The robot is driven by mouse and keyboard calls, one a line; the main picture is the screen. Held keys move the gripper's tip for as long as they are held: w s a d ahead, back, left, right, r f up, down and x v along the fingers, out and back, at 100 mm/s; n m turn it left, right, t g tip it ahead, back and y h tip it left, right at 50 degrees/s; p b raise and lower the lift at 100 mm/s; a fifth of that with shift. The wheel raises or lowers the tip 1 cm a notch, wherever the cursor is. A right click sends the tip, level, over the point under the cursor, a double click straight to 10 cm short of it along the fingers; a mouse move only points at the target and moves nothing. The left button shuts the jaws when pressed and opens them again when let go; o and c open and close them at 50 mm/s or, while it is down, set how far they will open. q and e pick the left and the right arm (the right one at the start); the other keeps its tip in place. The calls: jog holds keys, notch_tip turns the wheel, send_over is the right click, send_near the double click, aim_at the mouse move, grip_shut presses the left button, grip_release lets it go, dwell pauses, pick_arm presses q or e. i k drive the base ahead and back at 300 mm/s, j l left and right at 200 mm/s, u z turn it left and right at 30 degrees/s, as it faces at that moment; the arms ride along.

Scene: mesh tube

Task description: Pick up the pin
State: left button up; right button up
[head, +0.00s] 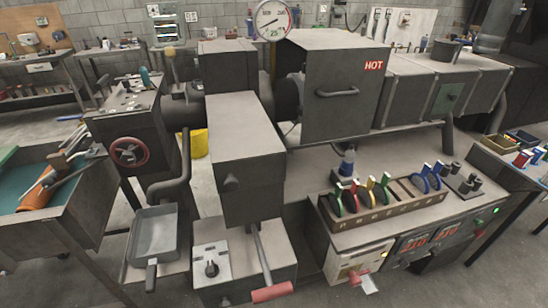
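I cannot make out anything that is clearly a pin in the head view. A metal lever with a red grip (271,291) slants down at the front of the middle machine (245,150). A small part with a red end (357,278) sticks out of the front of the right-hand bench unit; I cannot tell what it is. Neither of my grippers shows in this view.
A wooden rack (390,208) with several coloured discs stands on the right bench. A grey box marked HOT (343,95) stands behind. A grey pan (155,235) is at the front left. A tray of tools (15,196) stands at far left.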

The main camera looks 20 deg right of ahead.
aim_at(473, 176)
jog(key=z, duration=2.15)
jog(key=i+l+u, duration=0.25)
jog(key=u, duration=0.15)
jog(key=i+l+u, duration=0.4)
jog(key=k+j, duration=0.05)
